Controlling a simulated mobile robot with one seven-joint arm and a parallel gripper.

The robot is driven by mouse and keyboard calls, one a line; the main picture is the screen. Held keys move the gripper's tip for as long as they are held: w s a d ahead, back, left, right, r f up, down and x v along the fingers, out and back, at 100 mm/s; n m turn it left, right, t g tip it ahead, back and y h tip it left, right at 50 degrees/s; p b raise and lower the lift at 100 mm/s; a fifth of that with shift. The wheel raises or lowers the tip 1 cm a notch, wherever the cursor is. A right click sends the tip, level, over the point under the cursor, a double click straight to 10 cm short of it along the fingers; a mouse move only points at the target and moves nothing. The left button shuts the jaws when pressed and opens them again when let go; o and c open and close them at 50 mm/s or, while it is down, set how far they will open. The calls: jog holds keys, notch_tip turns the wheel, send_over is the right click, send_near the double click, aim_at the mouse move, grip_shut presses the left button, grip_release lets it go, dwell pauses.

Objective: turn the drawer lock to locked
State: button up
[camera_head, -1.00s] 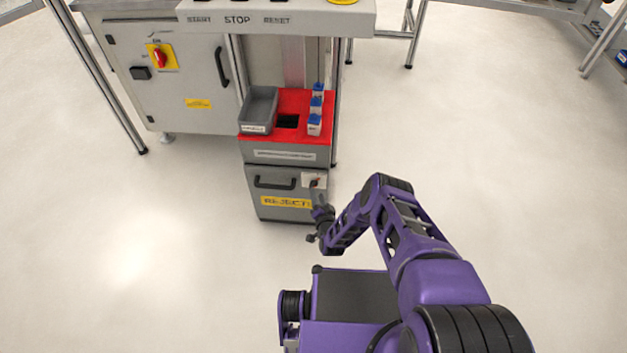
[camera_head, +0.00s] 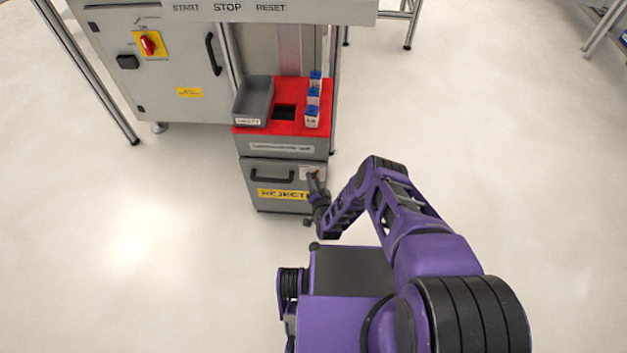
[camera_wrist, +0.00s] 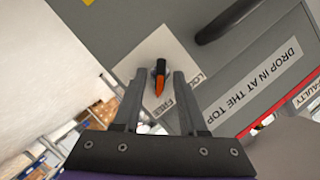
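The drawer lock (camera_wrist: 160,70) shows in the wrist view as a dark knob with an orange pointer on a pale plate lettered "LOC..." and "FREE", partly covered by the fingers. The pointer lies nearer "FREE" in the picture. My gripper (camera_wrist: 155,82) is open, with one finger on each side of the knob; I cannot tell whether they touch it. In the head view my gripper (camera_head: 315,182) is at the right side of the grey drawer front (camera_head: 265,206), which bears a yellow "REJECT" label and looks closed. The lock itself is mostly hidden there.
A dark drawer handle (camera_head: 272,177) is left of the lock. On the red top (camera_head: 288,128) stand a grey bin (camera_head: 254,100) and several blue-capped bottles (camera_head: 312,116). A grey cabinet with a red switch (camera_head: 148,43) is behind. The floor (camera_head: 130,250) is clear.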

grip_shut()
dwell(0.3)
jog(key=n+h, duration=0.2)
jog(key=n, duration=0.1)
jog(key=a+n+h, duration=0.1)
jog(key=n+h, duration=0.2)
jog(key=n, duration=0.1)
jog(key=n+h, duration=0.2)
jog(key=n, duration=0.2)
jog(key=shift+w+a+r+g+h, duration=0.1)
jog(key=shift+a+g+h, duration=0.1)
jog(key=shift+g+h, duration=0.1)
dwell(0.4)
dwell(0.4)
jog(key=shift+o, duration=0.7)
grip_release()
